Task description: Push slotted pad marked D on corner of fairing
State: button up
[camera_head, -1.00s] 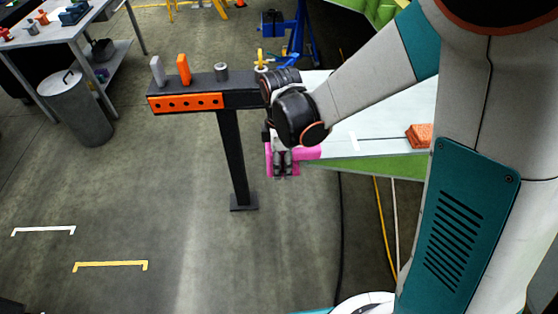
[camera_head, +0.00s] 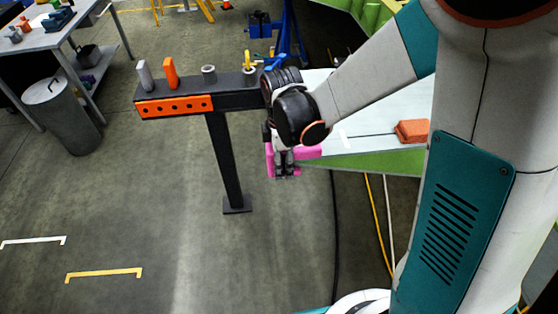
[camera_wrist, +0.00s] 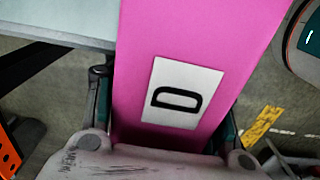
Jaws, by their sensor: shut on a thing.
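My gripper (camera_head: 284,172) is shut on the pink pad, with one finger on each side of it. In the wrist view the pink pad (camera_wrist: 195,35) fills the middle, with a white label (camera_wrist: 180,93) bearing a black D, turned sideways. In the head view the pad (camera_head: 306,153) shows at the left end of the pale fairing panel (camera_head: 375,137), which has a green lower edge. The fairing (camera_wrist: 60,22) also shows at the upper left of the wrist view. The pad's slot is not visible, and I cannot tell whether the pad touches the corner.
A dark beam stand (camera_head: 222,95) with an orange plate is left of my gripper, carrying upright pegs. An orange block (camera_head: 412,131) lies on the fairing. A grey bin (camera_head: 62,115) and a workbench (camera_head: 50,40) are at the left. Cables run along the floor below the fairing.

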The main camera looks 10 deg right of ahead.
jog(key=shift+d, duration=0.4)
jog(key=o, duration=1.2)
jog(key=shift+c, duration=0.2)
jog(key=shift+r, duration=0.1)
notch_tip(320, 180, up, 12)
jog(key=shift+s+a+f, duration=0.1)
jog(key=shift+s+a, duration=0.05)
jog(key=s+d+m+t+b, duration=0.6)
jog(key=s+d+m, duration=0.4)
jog(key=m, duration=0.7)
jog(key=shift+s+d+f+m+t, duration=0.25)
jog(key=shift+s+t, duration=0.35)
jog(key=shift+s, duration=0.65)
